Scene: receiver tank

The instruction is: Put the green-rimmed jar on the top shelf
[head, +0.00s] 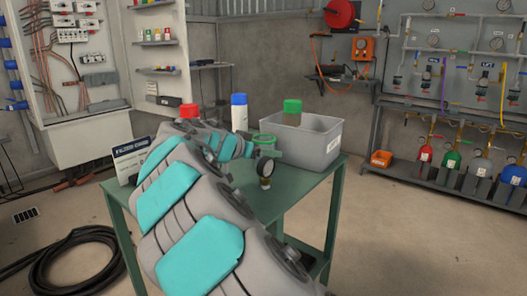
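A jar with a green rim (264,139) stands on the green table (290,200), in front of the grey bin. My arm reaches over the table from the bottom, and my gripper (253,147) is at the left side of this jar. The fingers are small and partly hidden by my arm, so I cannot tell whether they touch or hold the jar.
A grey bin (318,150) on the table holds a green-capped container (292,107). A black hose (75,235) lies on the left floor. Right floor is clear.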

